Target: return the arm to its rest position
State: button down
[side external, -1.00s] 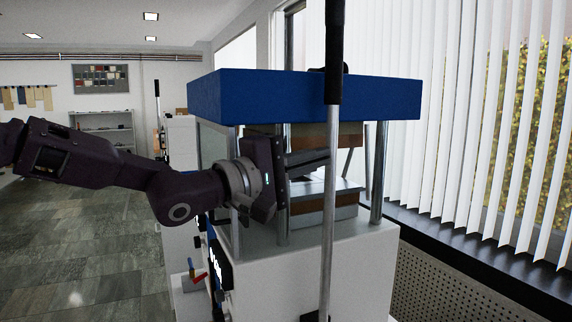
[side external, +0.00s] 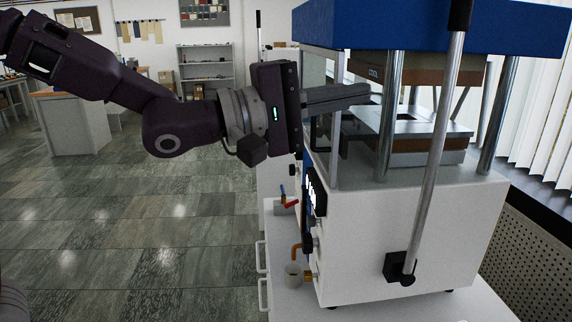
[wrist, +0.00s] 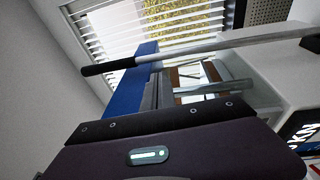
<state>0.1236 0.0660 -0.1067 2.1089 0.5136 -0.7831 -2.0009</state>
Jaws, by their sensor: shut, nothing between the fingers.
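My gripper (side external: 366,92) shows in the side view with its fingers shut and nothing between them. Its dark body is outside the press, on the left, and its fingers point right. The fingertips reach in at the left side of the press (side external: 400,215), near the gap between its upper plate (side external: 430,72) and lower plate (side external: 430,145). I cannot tell whether they touch anything. A flat metal piece (side external: 440,124) lies on the lower plate. In the wrist view my gripper's body fills the bottom and the blue press top (wrist: 128,92) shows beyond it.
The long press lever (side external: 436,150) slants up in front of the press, and metal columns (side external: 391,115) stand around the plates. Window blinds (side external: 540,130) are at the right. Open floor (side external: 130,220) lies at the left.

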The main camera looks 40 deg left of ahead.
jog(key=shift+a, duration=0.1)
jog(key=s+a+f+m+g+y, duration=0.1)
jog(key=s+a+f+m+y, duration=0.1)
jog(key=s+a+f+y, duration=0.3)
jog(key=s+a+f+m+g+y, duration=0.1)
jog(key=a+y, duration=0.3)
jog(key=a, duration=0.3)
jog(key=s+a+f+m+g, duration=0.2)
jog(key=s+f+m, duration=0.1)
jog(key=s, duration=0.4)
jog(key=s+a+f+m+g+y, duration=0.1)
jog(key=s+f+m+g, duration=0.1)
jog(key=s+f, duration=0.3)
jog(key=s+a+f+m+g, duration=0.2)
jog(key=s+f+m+g, duration=0.1)
jog(key=s, duration=0.7)
jog(key=shift+s+a+f+m+g+y, duration=0.3)
jog(key=shift+s+a+f+g+y, duration=0.1)
jog(key=shift+f+g, duration=0.35)
